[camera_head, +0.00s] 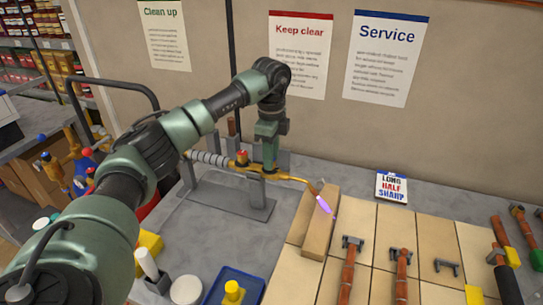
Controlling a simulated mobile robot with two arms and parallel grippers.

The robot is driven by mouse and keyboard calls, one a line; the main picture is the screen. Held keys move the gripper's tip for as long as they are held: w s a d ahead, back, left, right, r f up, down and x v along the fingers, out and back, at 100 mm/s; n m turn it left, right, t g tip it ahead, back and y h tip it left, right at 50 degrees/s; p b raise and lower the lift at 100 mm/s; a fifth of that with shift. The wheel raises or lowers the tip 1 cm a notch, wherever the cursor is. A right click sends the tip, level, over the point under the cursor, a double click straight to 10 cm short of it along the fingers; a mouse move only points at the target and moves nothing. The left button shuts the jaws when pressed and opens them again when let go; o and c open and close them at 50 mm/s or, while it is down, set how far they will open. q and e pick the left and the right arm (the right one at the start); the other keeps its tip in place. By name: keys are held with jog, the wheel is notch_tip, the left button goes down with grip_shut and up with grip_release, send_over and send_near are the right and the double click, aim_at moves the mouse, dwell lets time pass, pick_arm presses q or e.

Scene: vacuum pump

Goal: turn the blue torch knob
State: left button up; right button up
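The brass torch (291,178) lies across a grey stand (235,193), with a ribbed grey grip (208,159) at its left end. A red knob (242,155) sits on its body. A bent nozzle points right, with a violet flame-like shape (324,204) at its tip. My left gripper (268,168) comes down over the torch body just right of the red knob. Its fingers look close to or touching the torch there. I see no blue knob on the torch; that part is covered by the gripper. Finger opening cannot be made out. My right gripper is not in view.
A wooden block (320,225) stands by the flame. Copper pipes (348,272) lie on tan tiles at right. A blue tray (236,286) sits at front. Bottles with red and blue knobs (82,165) stand at left. A card (392,187) leans near the wall.

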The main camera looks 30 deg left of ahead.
pick_arm(q)
jog(key=o, duration=0.3)
jog(key=shift+s+a, duration=0.1)
jog(key=shift+r, duration=0.1)
notch_tip(320, 180, up, 6)
jog(key=shift+r+b, duration=0.1)
jog(key=shift+b, duration=1.05)
jog(key=shift+r, duration=0.65)
